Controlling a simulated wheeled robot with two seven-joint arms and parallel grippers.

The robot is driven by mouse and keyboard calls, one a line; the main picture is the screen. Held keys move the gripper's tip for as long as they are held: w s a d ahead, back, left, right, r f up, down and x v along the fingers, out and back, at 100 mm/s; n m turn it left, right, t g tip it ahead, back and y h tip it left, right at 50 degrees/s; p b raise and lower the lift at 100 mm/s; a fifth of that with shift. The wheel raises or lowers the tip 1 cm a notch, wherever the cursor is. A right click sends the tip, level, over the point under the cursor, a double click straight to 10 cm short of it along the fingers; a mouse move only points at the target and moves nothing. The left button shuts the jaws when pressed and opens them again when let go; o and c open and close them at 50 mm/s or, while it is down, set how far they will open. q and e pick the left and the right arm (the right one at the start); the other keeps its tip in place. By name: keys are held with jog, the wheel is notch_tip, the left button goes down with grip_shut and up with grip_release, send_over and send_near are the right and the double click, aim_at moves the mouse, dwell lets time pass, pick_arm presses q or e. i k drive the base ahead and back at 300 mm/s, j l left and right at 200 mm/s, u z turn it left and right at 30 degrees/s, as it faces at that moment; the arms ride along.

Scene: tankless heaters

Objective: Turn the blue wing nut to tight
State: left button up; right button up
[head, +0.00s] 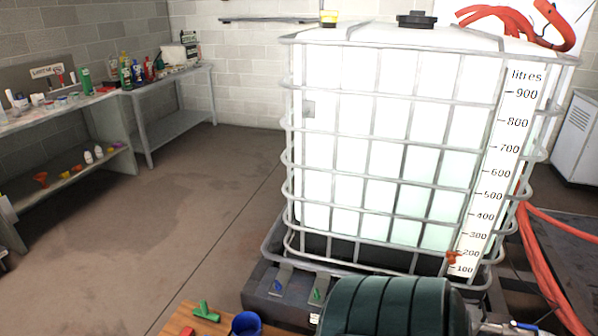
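No blue wing nut shows clearly. A small blue piece (278,287) sits on a grey plate on the dark base below the caged tank; it is too small to tell its shape. A small green piece (317,295) is on a similar plate to its right. A blue round, cup-like part (246,323) shows at the bottom edge, cut off by the frame. A blue handle-like part (523,325) is near metal fittings at the bottom right. Neither of my grippers is in view.
A large white caged tank (395,150) with a litres scale fills the right. A green T-shaped part (206,311) lies on a wooden surface (178,323). Benches line the left; the floor (190,200) between is clear.

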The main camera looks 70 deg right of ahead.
aim_at(278, 287)
jog(key=z, duration=2.45)
jog(key=i+j+z, duration=0.15)
jog(key=j+z, duration=0.2)
jog(key=i+j+z, duration=0.1)
jog(key=j+z, duration=0.2)
jog(key=i+j+z, duration=0.1)
jog(key=j+z, duration=0.25)
jog(key=i+j+z, duration=0.1)
jog(key=j, duration=0.65)
jog(key=j+z, duration=0.1)
jog(key=j, duration=0.65)
jog(key=i, duration=0.05)
